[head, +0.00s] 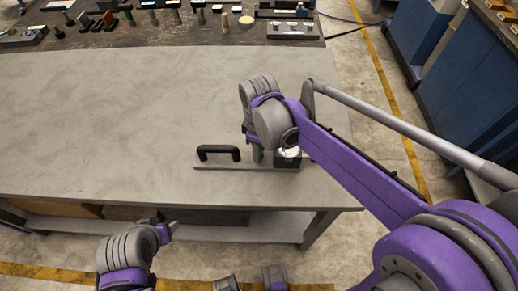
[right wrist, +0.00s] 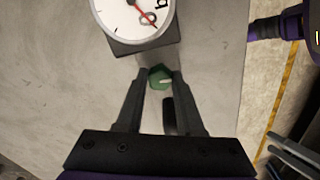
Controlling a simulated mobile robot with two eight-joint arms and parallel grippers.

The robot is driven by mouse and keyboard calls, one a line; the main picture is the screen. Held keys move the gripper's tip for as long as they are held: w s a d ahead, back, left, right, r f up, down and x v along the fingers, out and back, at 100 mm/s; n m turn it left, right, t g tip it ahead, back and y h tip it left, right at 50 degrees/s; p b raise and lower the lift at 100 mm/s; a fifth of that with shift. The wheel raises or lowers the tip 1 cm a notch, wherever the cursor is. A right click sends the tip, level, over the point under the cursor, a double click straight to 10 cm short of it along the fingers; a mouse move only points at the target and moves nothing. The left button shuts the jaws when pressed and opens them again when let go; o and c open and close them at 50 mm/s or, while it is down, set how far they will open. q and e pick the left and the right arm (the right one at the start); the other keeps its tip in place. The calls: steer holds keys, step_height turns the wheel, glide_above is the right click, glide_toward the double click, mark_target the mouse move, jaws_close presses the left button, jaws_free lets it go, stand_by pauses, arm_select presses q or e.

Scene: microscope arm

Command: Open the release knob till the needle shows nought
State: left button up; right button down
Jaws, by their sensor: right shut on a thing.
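The green release knob (right wrist: 160,77) sits between the fingertips of my right gripper (right wrist: 159,74), which is shut on it. Just beyond it in the right wrist view is a round white gauge (right wrist: 122,22) on a dark block. Its red needle points to the lower right, close to a printed nought; the top of the dial is cut off. In the head view the device's flat base (head: 225,167) lies near the table's front edge, with a black handle (head: 218,149) at its left end. My right wrist covers part of the knob and gauge there.
The grey table (head: 110,120) is clear to the left of the device. Several tools and small blocks stand on a dark mat (head: 150,38) along the back. Blue cabinets (head: 450,85) stand on the floor at the right.

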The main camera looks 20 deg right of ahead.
stand_by(0.4)
steer(key=c, duration=0.5)
jaws_free()
steer(key=shift+r, duration=0.1)
step_height(320, 180, up, 11)
steer(key=shift+f+p, duration=0.15)
steer(key=shift+p, duration=0.25)
